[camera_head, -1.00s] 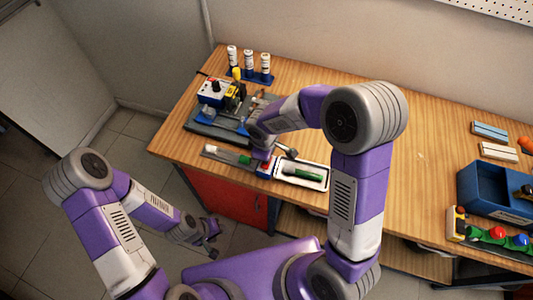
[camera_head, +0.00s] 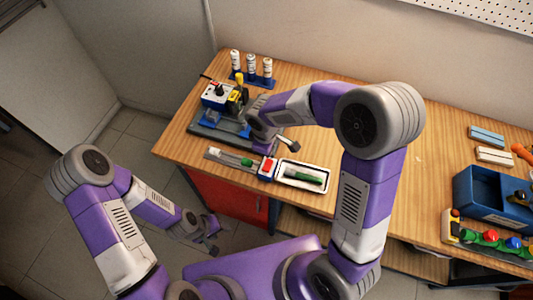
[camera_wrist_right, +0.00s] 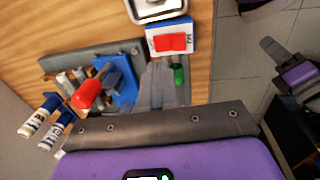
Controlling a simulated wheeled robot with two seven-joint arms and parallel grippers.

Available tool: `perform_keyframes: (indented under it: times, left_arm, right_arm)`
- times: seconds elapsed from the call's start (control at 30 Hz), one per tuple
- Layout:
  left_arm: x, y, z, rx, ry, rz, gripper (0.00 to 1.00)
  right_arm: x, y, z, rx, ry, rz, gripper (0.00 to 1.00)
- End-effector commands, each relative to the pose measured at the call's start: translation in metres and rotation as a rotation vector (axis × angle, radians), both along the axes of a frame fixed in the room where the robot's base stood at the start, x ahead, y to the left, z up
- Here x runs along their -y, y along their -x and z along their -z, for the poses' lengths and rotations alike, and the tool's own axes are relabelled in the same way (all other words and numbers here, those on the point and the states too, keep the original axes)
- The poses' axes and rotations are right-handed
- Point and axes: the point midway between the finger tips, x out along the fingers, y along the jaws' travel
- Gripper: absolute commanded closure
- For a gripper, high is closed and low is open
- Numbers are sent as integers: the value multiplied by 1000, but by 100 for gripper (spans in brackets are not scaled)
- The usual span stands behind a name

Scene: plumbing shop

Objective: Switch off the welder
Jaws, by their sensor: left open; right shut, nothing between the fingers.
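A small white and blue box with a red rocker switch (camera_head: 267,166) sits near the front edge of the bench. It shows in the right wrist view (camera_wrist_right: 171,43), with dark lettering partly hidden behind the red rocker. I cannot tell which way the rocker is tipped. My right gripper (camera_wrist_right: 156,68) is shut and empty, its fingertips just beside the box; in the head view my wrist mostly hides it. My left gripper (camera_head: 212,246) is open and empty, low in front of the bench. No label marks the welder clearly.
A white tray (camera_head: 319,186) with a green-handled item lies right of the switch box. A grey base with a white-and-blue unit (camera_head: 216,95) stands behind left. Several bottles (camera_head: 251,65) stand at the back.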

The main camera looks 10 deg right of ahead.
Motion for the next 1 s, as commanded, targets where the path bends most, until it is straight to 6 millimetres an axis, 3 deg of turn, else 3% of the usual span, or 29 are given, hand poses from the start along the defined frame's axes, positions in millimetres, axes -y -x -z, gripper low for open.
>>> perform_keyframes:
  times: [0.2,0.4,1.0]
  left_arm:
    - [0,1,-5,-1,0,-1,51]
    - [0,1,-8,-1,0,-1,51]
    - [0,1,-8,-1,0,-1,51]
  right_arm:
    - [4,-5,-48,3,-1,2,100]
    - [5,-7,-71,1,1,0,100]
    - [6,-7,-76,-2,1,0,100]
